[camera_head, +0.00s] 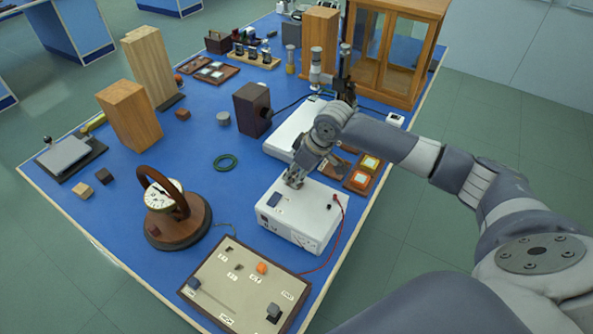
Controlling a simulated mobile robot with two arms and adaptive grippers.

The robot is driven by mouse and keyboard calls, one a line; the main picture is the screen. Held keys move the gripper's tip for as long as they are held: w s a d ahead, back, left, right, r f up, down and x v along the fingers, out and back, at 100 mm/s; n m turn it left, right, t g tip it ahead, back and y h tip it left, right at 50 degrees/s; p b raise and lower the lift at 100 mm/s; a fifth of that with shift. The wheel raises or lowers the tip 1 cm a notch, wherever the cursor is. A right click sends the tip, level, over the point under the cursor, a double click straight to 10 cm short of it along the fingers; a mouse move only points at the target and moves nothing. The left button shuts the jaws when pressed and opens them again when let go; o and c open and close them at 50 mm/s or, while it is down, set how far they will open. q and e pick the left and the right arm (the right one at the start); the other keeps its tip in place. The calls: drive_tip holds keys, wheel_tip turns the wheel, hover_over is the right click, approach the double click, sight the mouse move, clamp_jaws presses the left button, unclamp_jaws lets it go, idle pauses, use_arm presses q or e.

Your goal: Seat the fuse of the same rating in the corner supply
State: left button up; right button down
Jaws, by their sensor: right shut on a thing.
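A white box-shaped supply (318,227) stands near the right edge of the blue bench. A dark blue patch and a small dark post show on its top, dark fittings show on its front, and a red lead runs from its right side. My right gripper (292,184) points down at the rear left part of the supply's top. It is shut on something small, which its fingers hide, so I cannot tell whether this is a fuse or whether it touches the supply. No fuse can be made out. My left gripper is out of view.
A switch panel (213,290) with an orange knob lies in front of the supply. A round dial instrument (178,225) on a wooden base stands to the left. Bare blue bench surrounds the ring.

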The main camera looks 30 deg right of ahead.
drive_tip(key=shift+f, duration=0.3)
drive_tip(key=c, duration=1.3)
unclamp_jaws()
drive_tip(key=shift+r, duration=0.1)
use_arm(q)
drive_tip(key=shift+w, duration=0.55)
use_arm(e)
drive_tip(key=v, duration=1.1)
drive_tip(key=shift+s+d+r, duration=0.1)
drive_tip(key=shift+r, duration=0.3)
